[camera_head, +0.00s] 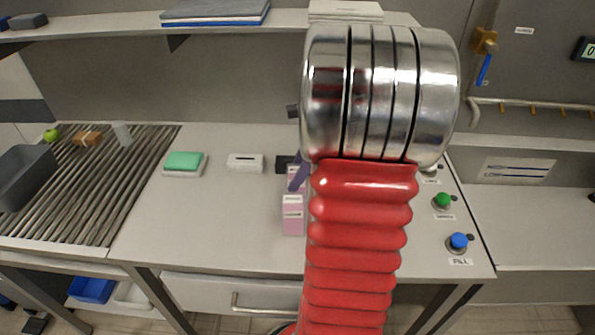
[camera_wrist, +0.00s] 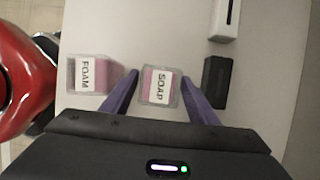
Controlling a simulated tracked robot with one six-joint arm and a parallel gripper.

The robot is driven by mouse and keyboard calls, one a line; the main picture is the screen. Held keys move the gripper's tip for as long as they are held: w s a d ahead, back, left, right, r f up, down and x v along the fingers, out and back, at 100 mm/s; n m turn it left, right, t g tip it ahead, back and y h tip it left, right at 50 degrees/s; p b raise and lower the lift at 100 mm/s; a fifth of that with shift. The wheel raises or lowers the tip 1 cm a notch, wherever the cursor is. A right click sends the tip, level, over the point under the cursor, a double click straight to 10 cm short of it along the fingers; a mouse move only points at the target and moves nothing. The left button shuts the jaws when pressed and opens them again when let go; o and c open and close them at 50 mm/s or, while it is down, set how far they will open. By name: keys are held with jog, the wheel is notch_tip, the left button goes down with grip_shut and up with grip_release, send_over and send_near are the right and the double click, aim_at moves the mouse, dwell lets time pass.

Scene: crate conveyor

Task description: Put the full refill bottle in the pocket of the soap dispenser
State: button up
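A clear box-shaped container labelled SOAP (camera_wrist: 158,85), with pink contents, stands between the two purple fingers of my gripper (camera_wrist: 158,77). The fingers are apart, one on each side of it, with gaps visible. A similar container labelled FOAM (camera_wrist: 88,74) stands to its left in the wrist view; in the head view it is the nearer pink one (camera_head: 292,218). Fill levels are unclear. A white box with a dark slot (camera_head: 245,163) and a small black block (camera_wrist: 216,82) stand beyond. I cannot tell which is the dispenser. My arm hides part of the counter.
A green block on a grey tray (camera_head: 184,163) lies left on the counter (camera_head: 190,230). A roller conveyor (camera_head: 90,190) with a grey crate (camera_head: 25,178) is farther left. Green (camera_head: 442,201) and blue (camera_head: 457,242) buttons sit at right.

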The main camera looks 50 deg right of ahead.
jog(key=shift+o, duration=1)
jog(key=shift+r, duration=0.1)
jog(key=v, duration=1.2)
jog(key=w+a+r+n+h, duration=0.1)
jog(key=w+a+n+h, duration=0.15)
jog(key=a+n, duration=1.3)
jog(key=s+a+f+n+t, duration=0.1)
jog(key=s+a+n, duration=0.2)
jog(key=a+n, duration=0.3)
jog(key=s+a+f+n+t, duration=0.1)
jog(key=a+n, duration=0.6)
jog(key=a, duration=0.7)
jog(key=shift+s+a+f, duration=0.25)
jog(key=shift+s+f, duration=0.05)
jog(key=shift+s, duration=0.55)
